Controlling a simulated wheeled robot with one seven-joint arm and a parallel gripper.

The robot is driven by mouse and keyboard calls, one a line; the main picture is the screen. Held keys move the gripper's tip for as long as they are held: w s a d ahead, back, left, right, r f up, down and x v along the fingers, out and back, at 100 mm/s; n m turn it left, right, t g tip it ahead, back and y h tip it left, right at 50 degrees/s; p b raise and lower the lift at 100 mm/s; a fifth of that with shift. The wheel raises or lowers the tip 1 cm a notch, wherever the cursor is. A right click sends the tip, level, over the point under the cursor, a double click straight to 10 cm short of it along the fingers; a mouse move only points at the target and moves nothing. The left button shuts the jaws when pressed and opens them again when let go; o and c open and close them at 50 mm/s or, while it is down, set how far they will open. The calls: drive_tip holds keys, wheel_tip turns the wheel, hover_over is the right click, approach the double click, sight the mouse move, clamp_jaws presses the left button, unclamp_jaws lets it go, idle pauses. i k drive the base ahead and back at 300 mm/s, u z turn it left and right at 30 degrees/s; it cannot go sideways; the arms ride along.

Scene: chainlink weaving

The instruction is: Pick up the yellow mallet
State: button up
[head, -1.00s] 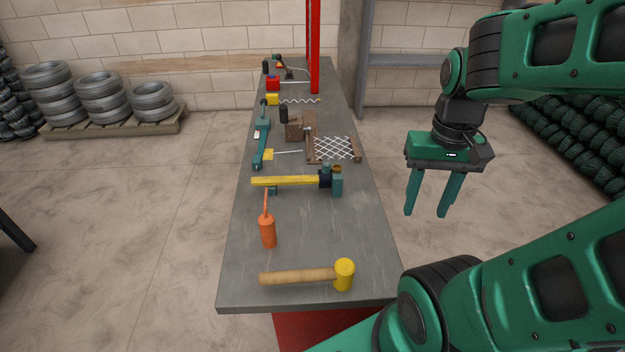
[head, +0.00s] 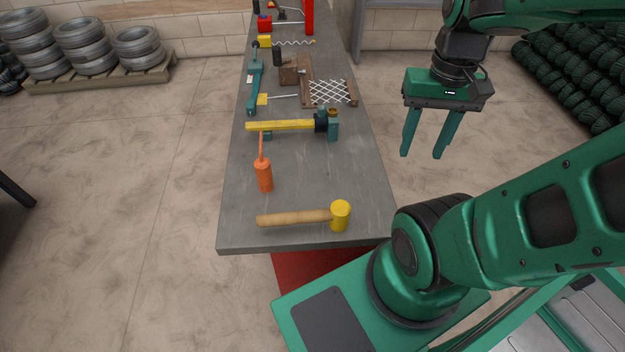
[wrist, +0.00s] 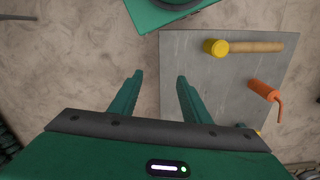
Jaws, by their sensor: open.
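The yellow mallet lies on its side near the front end of the grey workbench (head: 310,178). Its yellow head (head: 340,216) is at the right and its wooden handle (head: 293,218) points left. In the wrist view the mallet's yellow head (wrist: 216,47) is at the upper right, with the handle running right. My gripper (head: 422,156) is open and empty. It hangs in the air right of the bench, with its fingers pointing down.
Farther back are a yellow-barred clamp (head: 280,125), a teal tool (head: 254,85) and a wire mesh in a wooden frame (head: 328,92). Bare bench surface surrounds the mallet. Tires (head: 70,50) sit on a pallet at the left.

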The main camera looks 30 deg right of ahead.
sight(338, 215)
drive_tip(key=z, duration=0.95)
drive_tip(key=k, duration=1.85)
drive_tip(key=u, duration=1.25)
drive_tip(key=i, duration=0.95)
